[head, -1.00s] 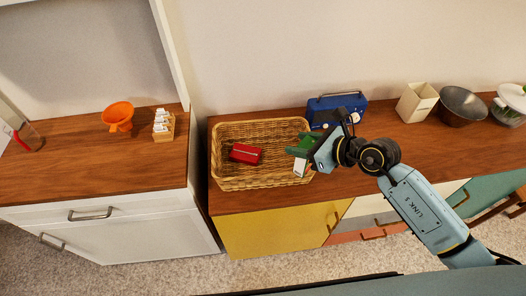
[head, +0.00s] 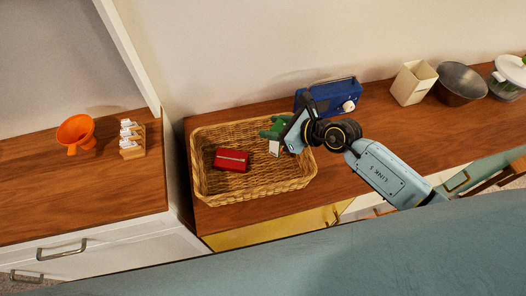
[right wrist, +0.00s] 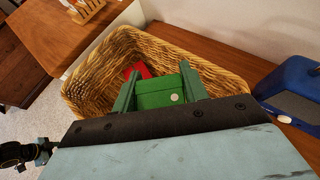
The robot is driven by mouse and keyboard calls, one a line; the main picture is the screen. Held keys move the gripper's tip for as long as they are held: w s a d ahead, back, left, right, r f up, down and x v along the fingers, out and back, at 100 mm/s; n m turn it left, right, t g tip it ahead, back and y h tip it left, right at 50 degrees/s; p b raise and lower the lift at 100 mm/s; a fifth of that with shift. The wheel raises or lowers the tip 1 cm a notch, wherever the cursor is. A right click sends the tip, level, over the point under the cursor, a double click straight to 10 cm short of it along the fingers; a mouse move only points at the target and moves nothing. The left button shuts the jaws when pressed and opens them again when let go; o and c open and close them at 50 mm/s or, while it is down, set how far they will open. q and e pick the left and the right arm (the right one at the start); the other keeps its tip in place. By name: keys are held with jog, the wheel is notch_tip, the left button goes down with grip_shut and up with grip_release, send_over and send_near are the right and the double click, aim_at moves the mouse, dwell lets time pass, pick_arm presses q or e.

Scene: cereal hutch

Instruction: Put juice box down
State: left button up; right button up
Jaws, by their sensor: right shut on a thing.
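My right gripper (head: 276,132) is shut on the juice box (head: 274,148), a small box with a pale lower part in the head view. In the right wrist view the box shows a green face (right wrist: 160,94) with a pale round spot, between the two green fingers. The gripper holds it over the right part of the wicker basket (head: 213,195). I cannot tell whether its lower end touches the basket floor.
A red box (head: 231,160) lies in the left middle of the basket. A blue radio (head: 330,96) stands behind and right of it. A cream container (head: 412,83) and a metal bowl (head: 460,84) stand further right. Basket floor around the red box is clear.

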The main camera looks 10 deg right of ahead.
notch_tip(320, 180, down, 7)
jog(key=shift+r+b, duration=0.1)
jog(key=shift+b, duration=0.95)
jog(key=shift+f, duration=0.25)
pick_arm(q)
jog(key=shift+w+d+f, duration=0.1)
jog(key=shift+w+f, duration=0.85)
jog(key=shift+f, duration=0.3)
pick_arm(e)
jog(key=o, duration=1.1)
jog(key=shift+r, duration=0.1)
jog(key=shift+s+d+r, duration=0.1)
jog(key=shift+s+r, duration=0.05)
jog(key=shift+r, duration=0.05)
pick_arm(q)
jog(key=shift+r+p, duration=0.4)
jog(key=shift+r, duration=0.1)
pick_arm(e)
jog(key=shift+v, duration=5.85)
